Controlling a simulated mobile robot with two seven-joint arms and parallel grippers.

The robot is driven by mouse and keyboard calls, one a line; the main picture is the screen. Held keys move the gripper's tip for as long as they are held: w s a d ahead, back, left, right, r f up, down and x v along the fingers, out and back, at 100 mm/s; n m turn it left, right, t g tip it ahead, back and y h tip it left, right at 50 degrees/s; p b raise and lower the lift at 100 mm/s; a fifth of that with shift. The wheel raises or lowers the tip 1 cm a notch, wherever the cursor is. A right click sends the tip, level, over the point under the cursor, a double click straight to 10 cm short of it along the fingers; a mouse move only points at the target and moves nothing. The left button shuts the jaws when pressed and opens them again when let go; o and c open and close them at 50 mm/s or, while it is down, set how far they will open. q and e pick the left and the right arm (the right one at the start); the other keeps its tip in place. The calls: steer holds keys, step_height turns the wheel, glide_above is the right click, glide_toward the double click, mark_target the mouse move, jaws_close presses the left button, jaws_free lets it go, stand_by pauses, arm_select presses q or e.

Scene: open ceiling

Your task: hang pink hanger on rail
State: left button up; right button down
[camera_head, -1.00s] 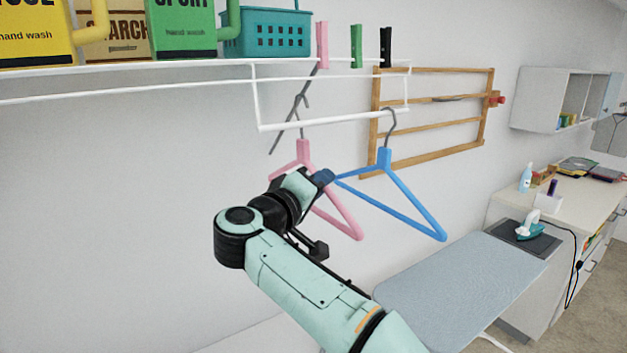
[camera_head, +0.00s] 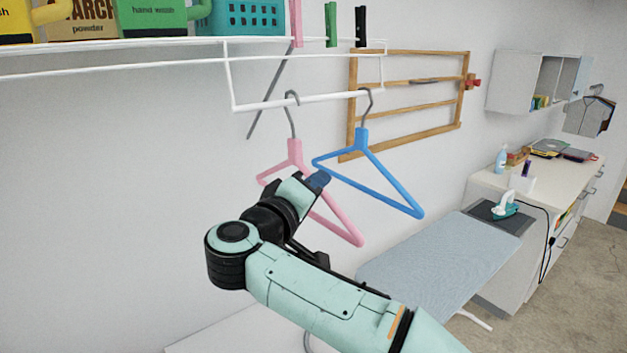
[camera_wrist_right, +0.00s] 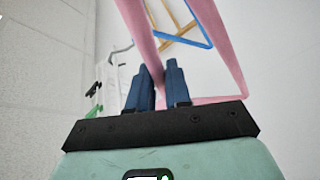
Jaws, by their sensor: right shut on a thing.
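The pink hanger (camera_head: 294,152) is held in my right gripper (camera_head: 317,181). In the right wrist view the two blue fingers (camera_wrist_right: 158,75) are shut on a bar of the pink hanger (camera_wrist_right: 136,22). Its grey hook (camera_head: 291,99) points up and overlaps the white rail (camera_head: 262,105) in the head view. I cannot tell whether the hook is over the rail or in front of it. My left gripper is not in view.
A blue hanger (camera_head: 361,140) hangs on the rail just right of the pink one. The white shelf (camera_head: 120,45) above holds boxes and a teal basket (camera_head: 240,18). Clothespins (camera_head: 331,25) sit near its end. An ironing board (camera_head: 440,255) stands below right.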

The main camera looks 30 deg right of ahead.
steer(key=shift+w+f, duration=0.15)
steer(key=shift+f, duration=0.1)
steer(key=c, duration=1)
jaws_free()
